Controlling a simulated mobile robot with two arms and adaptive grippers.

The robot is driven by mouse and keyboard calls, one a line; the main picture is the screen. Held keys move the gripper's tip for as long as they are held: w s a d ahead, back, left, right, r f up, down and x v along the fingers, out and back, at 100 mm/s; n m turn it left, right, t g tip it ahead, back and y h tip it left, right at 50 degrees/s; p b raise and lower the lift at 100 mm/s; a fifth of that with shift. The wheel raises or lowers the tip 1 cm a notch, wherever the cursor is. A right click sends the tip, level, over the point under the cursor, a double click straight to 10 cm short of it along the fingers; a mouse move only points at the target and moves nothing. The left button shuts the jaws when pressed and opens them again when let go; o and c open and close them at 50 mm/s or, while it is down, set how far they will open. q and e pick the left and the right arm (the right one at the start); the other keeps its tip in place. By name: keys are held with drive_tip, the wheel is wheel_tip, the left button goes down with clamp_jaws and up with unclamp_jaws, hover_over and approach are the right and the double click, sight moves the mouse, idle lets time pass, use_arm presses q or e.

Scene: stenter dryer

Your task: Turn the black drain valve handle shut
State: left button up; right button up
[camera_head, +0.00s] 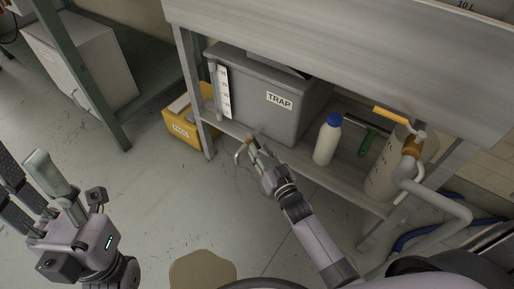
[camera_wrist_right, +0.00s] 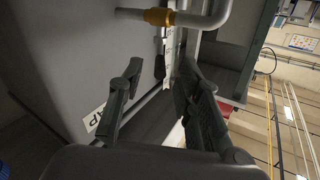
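The brass drain valve (camera_wrist_right: 158,17) sits on a grey pipe in the right wrist view. A black handle (camera_wrist_right: 160,66) hangs below it, beyond and between my right fingertips. In the head view the brass valve (camera_head: 250,138) is small, low in front of the grey TRAP tank (camera_head: 253,92), and the handle cannot be made out there. My right gripper (camera_wrist_right: 160,84) is open, with a finger on either side of the handle's line; no contact shows. In the head view it (camera_head: 257,147) is right at the valve. My left gripper (camera_head: 33,178) is open and empty at the far left.
A white bottle with a blue cap (camera_head: 326,140), a green-headed tool (camera_head: 368,141) and a cylinder with an orange valve handle (camera_head: 391,165) stand right of the tank. A yellow box (camera_head: 181,128) is at left. Table legs (camera_head: 191,95) flank the tank. Foreground floor is mostly clear.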

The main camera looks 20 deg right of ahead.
sight(259, 148)
drive_tip(key=shift+w+a+b, duration=0.15)
drive_tip(key=shift+w+b, duration=0.05)
drive_tip(key=shift+w, duration=0.65)
drive_tip(key=shift+w+a+b, duration=0.1)
drive_tip(key=shift+w+b, duration=0.1)
drive_tip(key=shift+w, duration=0.6)
drive_tip(key=shift+c, duration=0.6)
clamp_jaws()
